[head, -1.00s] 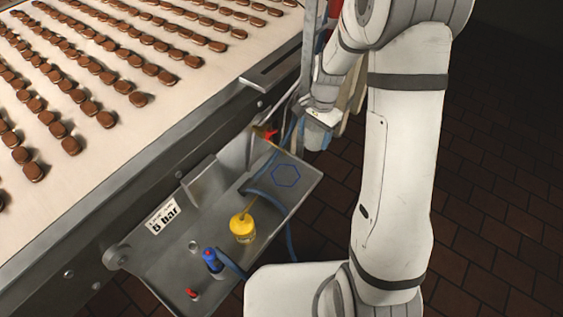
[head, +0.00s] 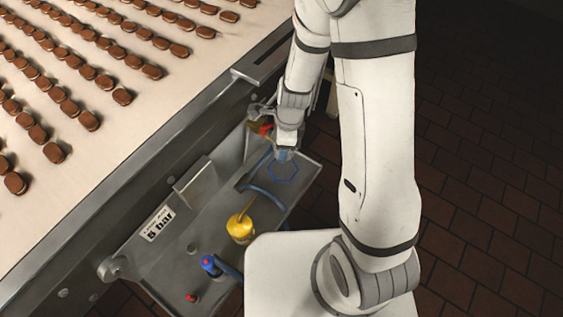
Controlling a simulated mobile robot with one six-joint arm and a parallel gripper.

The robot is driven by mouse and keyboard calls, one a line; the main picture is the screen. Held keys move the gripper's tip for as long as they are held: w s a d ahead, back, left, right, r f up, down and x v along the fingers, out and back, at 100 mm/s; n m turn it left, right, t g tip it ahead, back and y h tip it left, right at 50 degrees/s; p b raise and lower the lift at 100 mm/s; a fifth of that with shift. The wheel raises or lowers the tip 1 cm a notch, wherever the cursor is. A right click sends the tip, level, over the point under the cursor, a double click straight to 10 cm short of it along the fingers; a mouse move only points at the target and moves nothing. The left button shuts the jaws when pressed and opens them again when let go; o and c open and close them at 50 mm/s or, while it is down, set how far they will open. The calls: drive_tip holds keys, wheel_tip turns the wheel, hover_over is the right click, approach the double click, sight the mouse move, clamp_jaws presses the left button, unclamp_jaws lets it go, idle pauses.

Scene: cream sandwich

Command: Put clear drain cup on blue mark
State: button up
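The blue mark (head: 282,181) is a hexagon outline on the grey metal tray, near its far right end. My gripper (head: 286,150) is just above the mark's far edge, pointing down. A small, pale, see-through piece, which looks like the clear drain cup (head: 284,155), is at the fingertips. My gripper seems shut on it, but the fingers are small and partly hidden by my wrist. The cup covers part of the mark's far side. I cannot tell whether the cup touches the tray.
The tray (head: 222,205) hangs beside a conveyor (head: 110,100) carrying rows of chocolate pieces. A yellow oil can (head: 240,229), a blue-and-red fitting (head: 209,264) and a small red part (head: 192,297) are on it. A blue hose (head: 268,194) curves near the mark. A red-handled valve (head: 265,129) is left of my gripper.

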wheel_tip(320, 180, down, 9)
drive_tip(key=b, duration=0.3)
drive_tip(key=shift+f, duration=0.15)
drive_tip(key=shift+b, duration=0.3)
drive_tip(key=shift+f, duration=0.15)
drive_tip(key=o, duration=1)
